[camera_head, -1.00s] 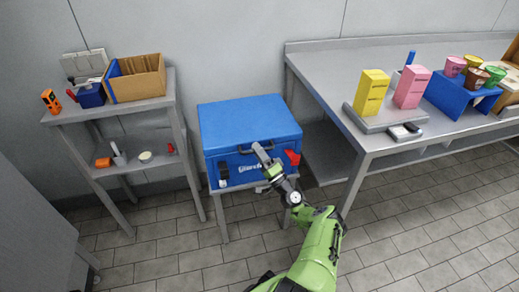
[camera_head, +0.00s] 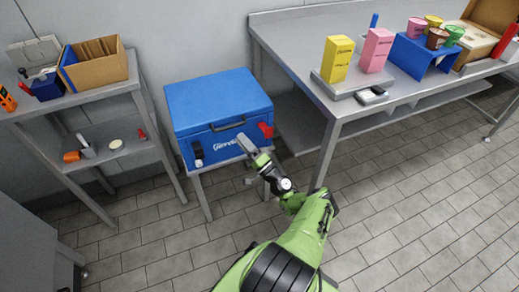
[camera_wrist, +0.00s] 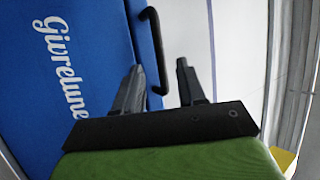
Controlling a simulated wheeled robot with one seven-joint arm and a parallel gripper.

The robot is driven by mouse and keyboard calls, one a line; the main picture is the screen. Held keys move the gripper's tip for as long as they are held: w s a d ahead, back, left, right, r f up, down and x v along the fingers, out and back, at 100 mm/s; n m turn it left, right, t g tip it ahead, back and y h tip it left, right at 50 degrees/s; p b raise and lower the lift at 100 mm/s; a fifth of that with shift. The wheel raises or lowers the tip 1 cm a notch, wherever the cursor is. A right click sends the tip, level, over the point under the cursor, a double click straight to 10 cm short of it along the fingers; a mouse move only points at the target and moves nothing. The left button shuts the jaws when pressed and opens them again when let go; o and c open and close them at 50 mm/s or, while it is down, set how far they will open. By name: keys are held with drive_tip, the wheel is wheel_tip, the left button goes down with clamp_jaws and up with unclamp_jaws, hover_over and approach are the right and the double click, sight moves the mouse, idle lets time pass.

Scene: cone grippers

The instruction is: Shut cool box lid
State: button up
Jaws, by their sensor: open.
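The blue cool box (camera_head: 205,148) stands on a small metal stand by the wall. Its lid (camera_head: 215,96) lies flat on top, with no gap that I can make out. A black handle (camera_head: 228,124) is on the front, with a red latch (camera_head: 266,130) to its right and a black-and-white latch (camera_head: 198,152) to its left. My gripper (camera_head: 243,141) is open and empty in front of the box, just below and right of the handle. In the wrist view the handle (camera_wrist: 153,45) lies just beyond the fingers of my gripper (camera_wrist: 160,66), beside white lettering on the blue front.
A metal shelf (camera_head: 120,142) with a cardboard box (camera_head: 98,70) stands left. A steel table (camera_head: 295,60) stands right, holding a yellow carton (camera_head: 336,60), a pink carton (camera_head: 376,50) and several cups. The tiled floor (camera_head: 420,190) in front of the table is clear.

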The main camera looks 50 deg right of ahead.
drive_tip(key=s+p, duration=0.1)
drive_tip(key=s, duration=0.9)
drive_tip(key=shift+s+a+r, duration=0.2)
drive_tip(key=shift+s+a, duration=0.05)
